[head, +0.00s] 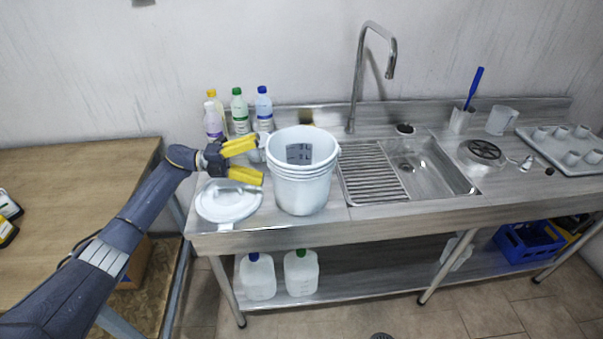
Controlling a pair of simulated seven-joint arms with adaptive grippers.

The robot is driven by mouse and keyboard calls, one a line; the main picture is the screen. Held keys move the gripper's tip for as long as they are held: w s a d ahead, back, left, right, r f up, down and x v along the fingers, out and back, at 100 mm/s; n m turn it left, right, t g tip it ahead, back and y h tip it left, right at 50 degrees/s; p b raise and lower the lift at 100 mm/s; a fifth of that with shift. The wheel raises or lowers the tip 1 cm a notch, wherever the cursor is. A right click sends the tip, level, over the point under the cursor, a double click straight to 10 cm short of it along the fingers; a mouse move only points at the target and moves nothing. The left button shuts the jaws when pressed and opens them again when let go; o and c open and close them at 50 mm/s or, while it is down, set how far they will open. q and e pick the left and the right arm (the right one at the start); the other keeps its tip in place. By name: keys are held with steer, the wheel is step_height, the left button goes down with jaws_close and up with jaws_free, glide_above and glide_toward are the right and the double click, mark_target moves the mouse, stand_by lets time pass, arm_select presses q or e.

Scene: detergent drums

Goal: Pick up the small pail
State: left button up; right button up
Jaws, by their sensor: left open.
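A small white pail (302,187) stands upright and open-topped on the metal counter, left of the sink. A dark patch shows on its inner wall. A flat white lid (227,203) lies on the counter to its left. My left gripper (262,162) has yellow fingers, spread apart, just left of the pail's rim and above the lid. It is empty. I cannot tell whether a fingertip touches the pail. My right gripper does not show.
Several bottles (239,111) stand behind my left gripper. A tall faucet (359,75) rises behind the sink (435,165). A tray of cups (565,150) is at far right. White jugs (258,277) and a blue crate (527,243) sit on the lower shelf. A wooden table (70,190) is at left.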

arm_select(q)
steer(key=shift+w+d, duration=0.1)
steer(key=shift+d, duration=1)
